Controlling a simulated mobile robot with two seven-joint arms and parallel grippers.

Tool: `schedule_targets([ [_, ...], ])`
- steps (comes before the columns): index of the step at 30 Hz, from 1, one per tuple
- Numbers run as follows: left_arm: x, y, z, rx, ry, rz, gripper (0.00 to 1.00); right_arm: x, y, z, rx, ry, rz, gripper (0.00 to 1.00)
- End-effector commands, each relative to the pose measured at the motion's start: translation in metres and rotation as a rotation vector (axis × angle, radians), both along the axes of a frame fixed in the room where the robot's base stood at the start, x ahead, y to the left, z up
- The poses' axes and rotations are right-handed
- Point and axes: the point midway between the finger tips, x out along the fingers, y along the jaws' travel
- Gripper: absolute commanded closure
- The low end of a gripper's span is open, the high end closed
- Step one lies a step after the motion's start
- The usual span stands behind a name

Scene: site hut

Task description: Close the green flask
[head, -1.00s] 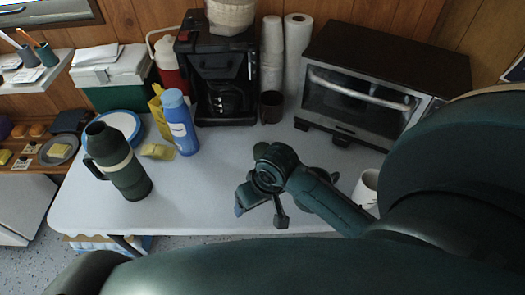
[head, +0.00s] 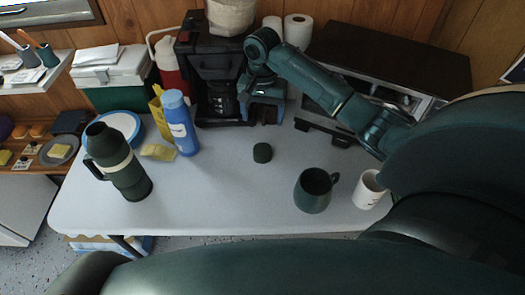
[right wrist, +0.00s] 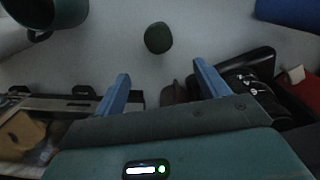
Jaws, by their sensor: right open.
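The green flask (head: 122,165) stands upright at the left of the table, its dark mouth uncovered and its handle to the left. A small dark green cap (head: 262,152) sits alone on the table right of the blue bottle; it also shows in the right wrist view (right wrist: 158,38). My right gripper (head: 264,112) is open and empty, beyond the cap and in front of the coffee maker. In the right wrist view its two blue fingers (right wrist: 164,84) are spread, with the cap ahead of them and apart. My left gripper is not in view.
A blue bottle (head: 180,122) and a yellow sponge (head: 158,152) are between flask and cap. A green mug (head: 312,192) and white mug (head: 368,190) stand at right. The coffee maker (head: 212,85) and toaster oven (head: 385,60) line the back. The front middle is clear.

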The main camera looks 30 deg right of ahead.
Motion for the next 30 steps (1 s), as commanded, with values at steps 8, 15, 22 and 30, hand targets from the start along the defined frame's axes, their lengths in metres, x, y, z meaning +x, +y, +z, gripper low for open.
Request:
schedule_targets([
  [8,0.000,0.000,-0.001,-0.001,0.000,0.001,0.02,0.000,0.001,-0.012,0.000,0.001,0.002,0.26],
  [15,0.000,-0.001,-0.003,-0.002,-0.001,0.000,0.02,-0.001,0.000,-0.058,-0.001,0.001,0.003,0.26],
  [22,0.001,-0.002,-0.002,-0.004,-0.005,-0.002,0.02,-0.001,0.001,-0.080,0.001,-0.002,0.003,0.26],
  [30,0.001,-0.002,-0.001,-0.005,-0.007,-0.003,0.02,-0.001,0.001,-0.080,0.000,-0.003,0.004,0.26],
])
